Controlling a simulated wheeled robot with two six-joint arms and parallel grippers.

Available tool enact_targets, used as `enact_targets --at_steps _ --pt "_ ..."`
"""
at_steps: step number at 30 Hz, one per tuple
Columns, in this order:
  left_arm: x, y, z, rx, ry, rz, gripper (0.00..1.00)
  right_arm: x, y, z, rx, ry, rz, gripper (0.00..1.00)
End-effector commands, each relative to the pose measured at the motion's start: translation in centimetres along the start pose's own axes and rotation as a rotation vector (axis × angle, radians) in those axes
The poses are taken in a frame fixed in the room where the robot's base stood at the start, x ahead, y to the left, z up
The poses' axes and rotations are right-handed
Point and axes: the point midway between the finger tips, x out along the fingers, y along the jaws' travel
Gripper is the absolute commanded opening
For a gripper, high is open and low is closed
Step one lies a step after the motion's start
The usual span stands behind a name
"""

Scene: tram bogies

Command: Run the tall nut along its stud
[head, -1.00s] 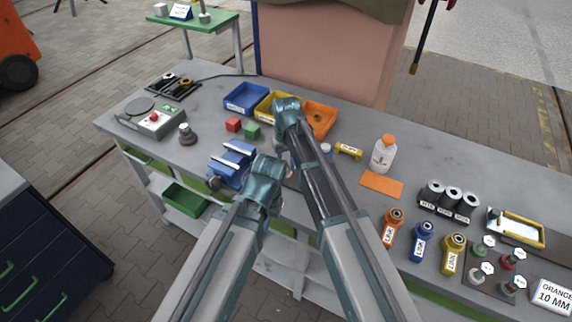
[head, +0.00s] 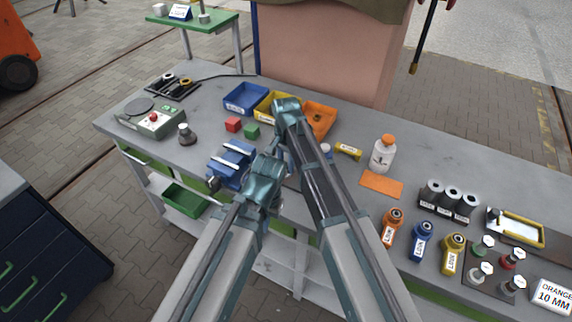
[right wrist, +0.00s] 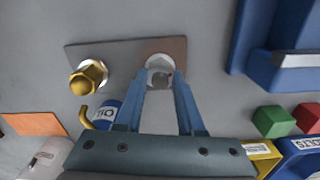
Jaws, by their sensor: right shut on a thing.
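In the right wrist view two studs stand on a brown plate (right wrist: 120,54). My right gripper (right wrist: 160,84) is shut on a grey nut (right wrist: 160,68) on the right-hand one; its height is hard to judge from straight above. A brass nut (right wrist: 88,77) sits over a pale washer at the other stud, to the left and apart from my fingers. In the head view the plate, both nuts and my right fingertips are hidden behind my arms. My left gripper's fingers do not show.
A blue vise (head: 230,165) stands close to the plate, with a green cube (head: 252,131) and a red cube (head: 233,124) behind it. An orange mat (head: 382,185) and a white bottle (head: 383,155) lie to the right.

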Motion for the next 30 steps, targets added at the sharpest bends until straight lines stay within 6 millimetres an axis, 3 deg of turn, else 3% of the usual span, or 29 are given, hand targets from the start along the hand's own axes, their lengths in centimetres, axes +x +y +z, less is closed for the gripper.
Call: enact_targets --at_steps 15,30 --pt "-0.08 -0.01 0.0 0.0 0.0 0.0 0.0 -0.08 -0.14 -0.08 0.362 0.001 -0.004 0.0" --pt "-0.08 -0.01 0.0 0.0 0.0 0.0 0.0 -0.08 -0.18 -0.06 0.457 0.0 -0.004 0.0"
